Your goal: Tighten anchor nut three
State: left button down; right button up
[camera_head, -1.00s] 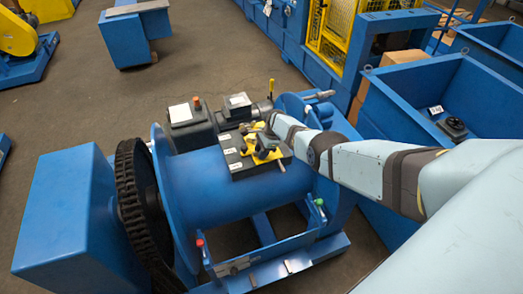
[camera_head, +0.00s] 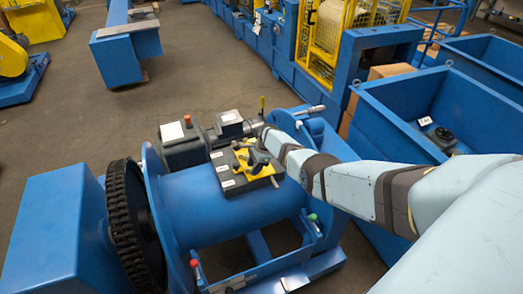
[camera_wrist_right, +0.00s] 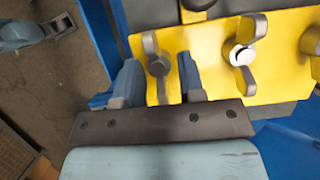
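A yellow plate (camera_head: 250,161) with wing nuts lies on a dark box on top of the blue drum (camera_head: 195,207). In the right wrist view the yellow plate (camera_wrist_right: 205,60) carries a grey wing nut (camera_wrist_right: 158,66), a second wing nut with a bright stud (camera_wrist_right: 241,55), and part of another at the right edge. My right gripper (camera_wrist_right: 158,84) has its two blue fingers apart, one on each side of the left wing nut, with gaps visible. In the head view my right gripper (camera_head: 262,146) is small and partly hidden by its arm. I cannot tell which nut is number three. My left gripper is not in view.
The dark box has several white labels (camera_head: 222,169). A black chain wheel (camera_head: 130,220) is left of the drum. Open floor lies behind the machine.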

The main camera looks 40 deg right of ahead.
jog(key=shift+s+d+r+b, duration=0.15)
jog(key=shift+d+r+b, duration=0.15)
jog(key=shift+r, duration=0.25)
jog(key=v, duration=1.2)
jog(key=shift+s+a, duration=0.1)
jog(key=shift+a, duration=0.05)
jog(key=s+a+f+n+t+h, duration=0.2)
jog(key=s+a+f+n, duration=0.1)
jog(key=s+f+n, duration=0.3)
jog(key=s+a+f+n+t+h, duration=0.25)
jog(key=s+a+f+n, duration=0.2)
jog(key=s+f, duration=0.35)
jog(key=s+a+r+n+t+y, duration=0.1)
jog(key=s+a+r+n+t, duration=0.1)
jog(key=s+a+n, duration=0.4)
jog(key=s+a+r+n+t+y, duration=0.2)
jog(key=s+a+r+n, duration=0.3)
jog(key=s+a, duration=0.9)
jog(key=s+n+t, duration=0.1)
jog(key=s+n, duration=0.1)
jog(key=shift+s, duration=0.35)
jog(key=shift+y, duration=0.25)
